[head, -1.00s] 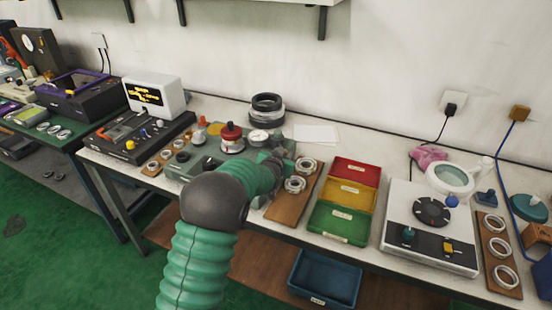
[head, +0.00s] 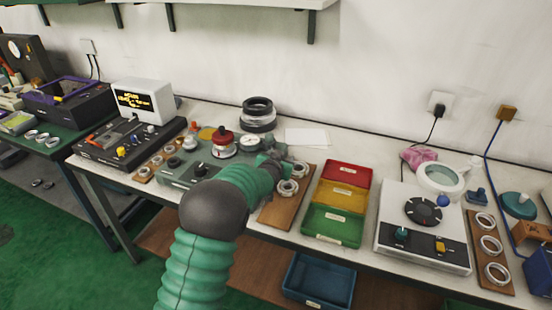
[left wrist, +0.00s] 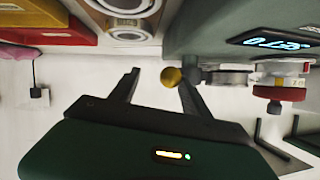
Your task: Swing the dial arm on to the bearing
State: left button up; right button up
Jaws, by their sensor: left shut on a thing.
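The green bearing tester (head: 176,172) stands on the bench, with a red knob (head: 222,137) and a white round dial (head: 249,146) on it. The tester's lit display (left wrist: 275,40) shows upside down in the left wrist view. The dial arm (left wrist: 228,78) there ends in a brass ball knob (left wrist: 172,77). My left gripper (head: 270,161) is at the tester's right side. The bearing under the dial cannot be made out. My right gripper is not in view.
A wooden board with metal rings (head: 281,206) lies right of the tester, also close in the left wrist view (left wrist: 128,20). Red, yellow and green trays (head: 330,223) stand beside it. Black and white rings (head: 257,114) are stacked behind the tester. White cards (head: 307,137) lie at the back.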

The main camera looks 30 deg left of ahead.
pick_arm(q)
jog(key=shift+w+d, duration=0.1)
jog(key=shift+d, duration=0.25)
jog(key=shift+a+f, duration=0.25)
jog(key=shift+a, duration=0.05)
jog(key=shift+s+d+r, duration=0.1)
jog(key=shift+s, duration=0.25)
jog(key=p+v, duration=0.1)
jog(key=v, duration=1.5)
jog(key=shift+s+r, duration=0.1)
